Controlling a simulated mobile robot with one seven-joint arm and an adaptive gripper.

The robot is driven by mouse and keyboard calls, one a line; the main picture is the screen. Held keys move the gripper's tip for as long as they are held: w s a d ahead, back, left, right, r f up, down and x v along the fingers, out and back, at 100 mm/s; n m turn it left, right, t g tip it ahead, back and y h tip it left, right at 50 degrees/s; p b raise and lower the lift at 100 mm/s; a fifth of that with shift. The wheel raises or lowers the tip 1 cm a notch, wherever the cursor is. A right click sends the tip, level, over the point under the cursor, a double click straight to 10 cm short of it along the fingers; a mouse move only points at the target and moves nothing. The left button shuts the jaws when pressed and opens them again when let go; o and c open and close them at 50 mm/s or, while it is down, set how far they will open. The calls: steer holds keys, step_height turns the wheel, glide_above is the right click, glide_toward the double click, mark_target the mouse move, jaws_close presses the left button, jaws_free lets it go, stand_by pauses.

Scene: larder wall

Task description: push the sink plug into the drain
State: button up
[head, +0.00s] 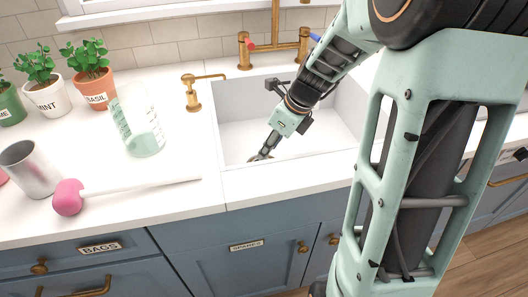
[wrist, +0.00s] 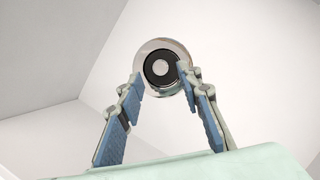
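The sink plug (wrist: 161,67) looks like a black disc with a pale round centre. In the wrist view it lies within the shiny metal ring of the drain (wrist: 141,52), on the white sink floor. I cannot tell how deep it sits. My gripper (wrist: 160,74) is open, with its two blue-padded fingers on either side of the plug in the picture. I see no clear contact. In the head view my gripper (head: 264,154) points down into the sink (head: 240,131) near its front wall, and the plug is hidden there.
A brass tap (head: 273,45) stands behind the sink and a brass soap dispenser (head: 193,95) at its back left. The sink walls rise close around my gripper.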

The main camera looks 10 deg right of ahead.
steer(key=p+v, duration=0.1)
steer(key=v, duration=0.5)
stand_by(0.3)
